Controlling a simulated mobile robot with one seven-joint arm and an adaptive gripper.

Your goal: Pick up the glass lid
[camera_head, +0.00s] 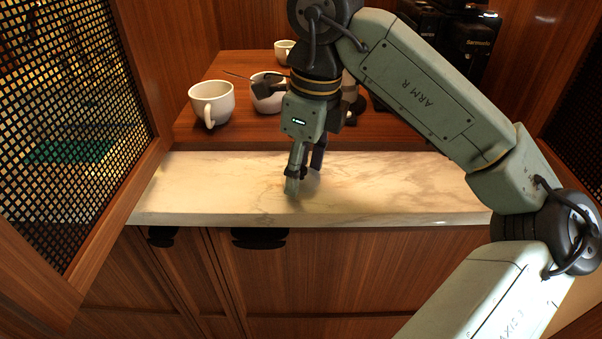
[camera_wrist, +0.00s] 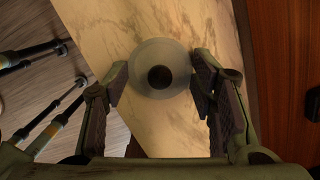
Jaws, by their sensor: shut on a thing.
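The glass lid (camera_wrist: 160,77) shows in the wrist view as a pale, see-through disc with a dark round knob at its middle. It is over the pale marble counter. My gripper (camera_wrist: 160,85) has one finger on each side of the lid and is shut on it. In the head view my gripper (camera_head: 302,182) points down low over the marble counter (camera_head: 400,185), left of its middle. The lid is hard to make out there, and I cannot tell whether it still touches the counter.
A white mug (camera_head: 212,103) stands on the raised wooden shelf (camera_head: 245,132) behind the counter. Another white cup (camera_head: 266,94) is just behind my gripper, and a smaller one (camera_head: 284,50) is farther back. A black machine (camera_head: 465,40) stands at the back right. The counter's right side is clear.

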